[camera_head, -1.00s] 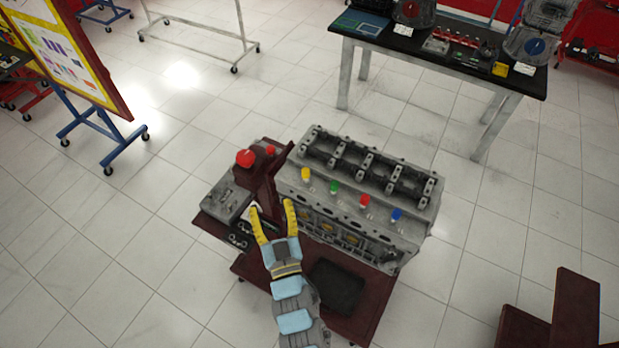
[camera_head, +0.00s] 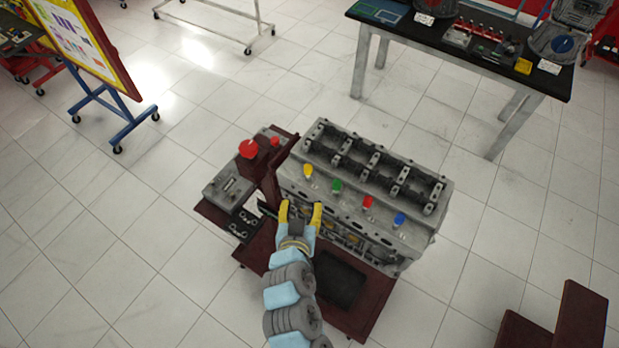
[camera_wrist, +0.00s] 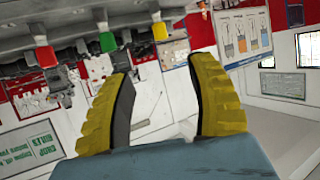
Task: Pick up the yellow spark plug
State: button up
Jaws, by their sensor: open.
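The yellow spark plug (camera_head: 308,171) stands on the near side of the grey engine block (camera_head: 350,205), leftmost in a row with a green (camera_head: 336,186), a red (camera_head: 367,202) and a blue plug (camera_head: 399,219). My gripper (camera_head: 300,206) has yellow fingers, is open and empty, and in the head view appears just below the yellow plug, apart from it. In the wrist view the yellow plug (camera_wrist: 159,31) is at top centre, beyond and above the gap between my fingers (camera_wrist: 163,90). Green (camera_wrist: 107,42) and red plugs (camera_wrist: 46,57) show to its left.
The block sits on a dark red stand (camera_head: 350,318) with a black tray (camera_head: 340,280). A box with a red knob (camera_head: 249,149) stands left of the block. A black-topped table (camera_head: 470,60) is behind. A display board (camera_head: 90,45) stands far left.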

jog(key=b, duration=1)
send_near(308, 173)
jog(key=shift+w, duration=0.6)
jog(key=shift+x, duration=2.25)
jog(key=shift+p+x, duration=0.75)
jog(key=shift+x, duration=2.1)
jog(key=shift+s+f, duration=0.1)
jog(key=shift+f, duration=0.05)
grip_shut()
